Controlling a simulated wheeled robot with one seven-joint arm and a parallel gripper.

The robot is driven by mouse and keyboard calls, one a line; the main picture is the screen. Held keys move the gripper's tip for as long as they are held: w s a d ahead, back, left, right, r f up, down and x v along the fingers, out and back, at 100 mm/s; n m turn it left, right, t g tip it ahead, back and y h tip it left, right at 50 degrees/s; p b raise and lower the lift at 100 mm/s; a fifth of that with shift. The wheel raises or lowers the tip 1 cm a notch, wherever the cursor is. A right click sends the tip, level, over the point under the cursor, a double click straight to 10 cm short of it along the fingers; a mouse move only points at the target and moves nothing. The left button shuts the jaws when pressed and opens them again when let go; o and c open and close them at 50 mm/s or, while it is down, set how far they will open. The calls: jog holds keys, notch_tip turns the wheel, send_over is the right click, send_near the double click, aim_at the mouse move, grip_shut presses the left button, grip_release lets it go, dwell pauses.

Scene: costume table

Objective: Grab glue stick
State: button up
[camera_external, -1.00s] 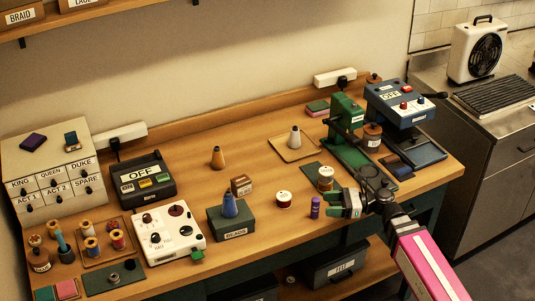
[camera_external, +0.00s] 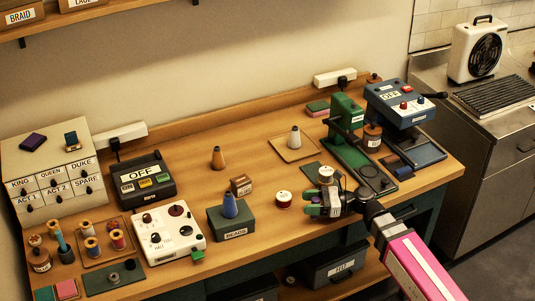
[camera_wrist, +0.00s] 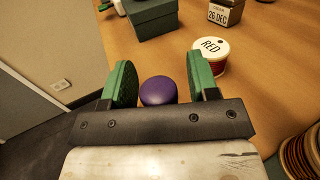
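The glue stick (camera_wrist: 158,91) shows in the wrist view as a round purple top between my gripper's two green finger pads. A small gap shows between the purple top and each pad. My gripper (camera_wrist: 158,85) is open around it. In the external view my gripper (camera_external: 315,204) is at the table's front edge, where its fingers largely hide the glue stick.
A spool labelled RED (camera_external: 284,199) stands close beside my gripper, and a larger thread spool (camera_external: 326,175) is behind it. A green box labelled BEADS (camera_external: 230,222) is to the left. The green press (camera_external: 347,128) stands behind right. The table's middle is mostly clear.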

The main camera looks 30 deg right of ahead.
jog(key=c, duration=0.8)
jog(key=shift+o, duration=0.2)
